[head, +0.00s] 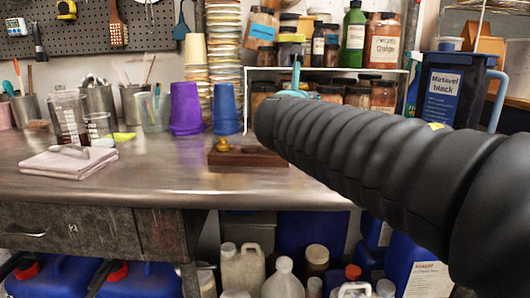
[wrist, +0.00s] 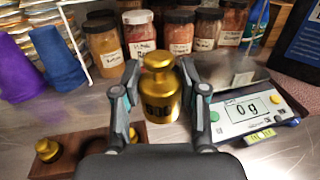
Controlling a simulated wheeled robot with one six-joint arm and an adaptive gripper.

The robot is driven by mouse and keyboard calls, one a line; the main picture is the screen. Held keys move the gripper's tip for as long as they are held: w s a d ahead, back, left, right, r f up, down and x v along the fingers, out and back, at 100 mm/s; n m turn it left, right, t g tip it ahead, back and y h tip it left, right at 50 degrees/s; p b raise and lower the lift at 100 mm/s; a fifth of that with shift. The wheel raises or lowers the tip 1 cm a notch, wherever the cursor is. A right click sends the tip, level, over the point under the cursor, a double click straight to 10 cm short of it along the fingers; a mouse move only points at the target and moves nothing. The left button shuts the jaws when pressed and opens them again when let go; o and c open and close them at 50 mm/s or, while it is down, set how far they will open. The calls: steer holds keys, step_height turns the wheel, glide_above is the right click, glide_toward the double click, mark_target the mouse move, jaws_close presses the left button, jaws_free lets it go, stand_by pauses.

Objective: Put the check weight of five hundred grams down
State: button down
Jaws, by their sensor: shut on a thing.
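In the wrist view a brass check weight (wrist: 160,104) with a knob on top and "500" on its side stands upright between the two fingers of my gripper (wrist: 162,84), which is shut on it. In the head view my own arm hides the weight; only a teal bit of the gripper shows. A balance (wrist: 245,112) reading "0 g" is just right of the gripper. At lower left is a wooden weight block (wrist: 75,148) with a smaller brass weight (wrist: 47,149).
Jars (wrist: 140,38) stand on and under a white wire rack behind the weight. Purple and blue cups (head: 187,115) are to the left. A folded pink cloth (head: 68,163) and beakers are farther left on the steel bench (head: 150,185). A dark blue container (head: 450,88) stands at right.

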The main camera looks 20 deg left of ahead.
steer(key=shift+s+a, duration=0.1)
steer(key=shift+a, duration=0.05)
steer(key=a+f, duration=0.2)
steer(key=a, duration=0.1)
steer(key=a+f, duration=0.2)
steer(key=a, duration=0.2)
steer(key=a+f, duration=0.2)
steer(key=a, duration=0.2)
steer(key=shift+a+f, duration=0.2)
steer(key=shift+f, duration=2.05)
steer(key=shift+f+b, duration=0.25)
steer(key=shift+b, duration=0.1)
steer(key=c, duration=0.6)
jaws_free()
steer(key=shift+c, duration=0.2)
